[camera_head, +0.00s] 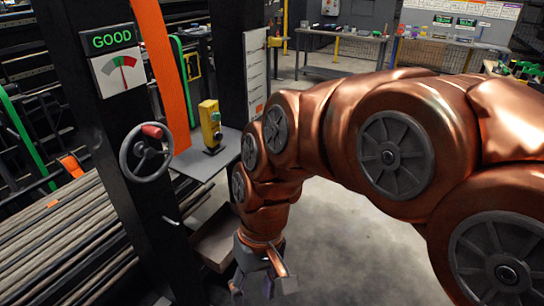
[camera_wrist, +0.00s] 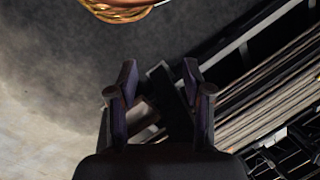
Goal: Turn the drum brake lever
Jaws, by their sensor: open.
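A small pale lever (camera_head: 172,221) sticks out from the lower part of the black post (camera_head: 120,130). It looks like the drum brake lever, but I cannot be sure. My gripper (camera_head: 264,286) hangs low at the bottom of the head view, to the right of the post and apart from it. In the wrist view my gripper (camera_wrist: 160,78) has its two fingers spread with nothing held between them. Dark and pale structure shows beyond the fingers, and I cannot make out the lever there.
The post carries a handwheel (camera_head: 147,152) with a red knob, a gauge (camera_head: 120,72) and a lit "GOOD" sign (camera_head: 111,39). A yellow control box (camera_head: 210,124) stands on a grey shelf (camera_head: 208,153). Long bars (camera_head: 65,240) lie at left. Open floor (camera_head: 350,245) lies at right.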

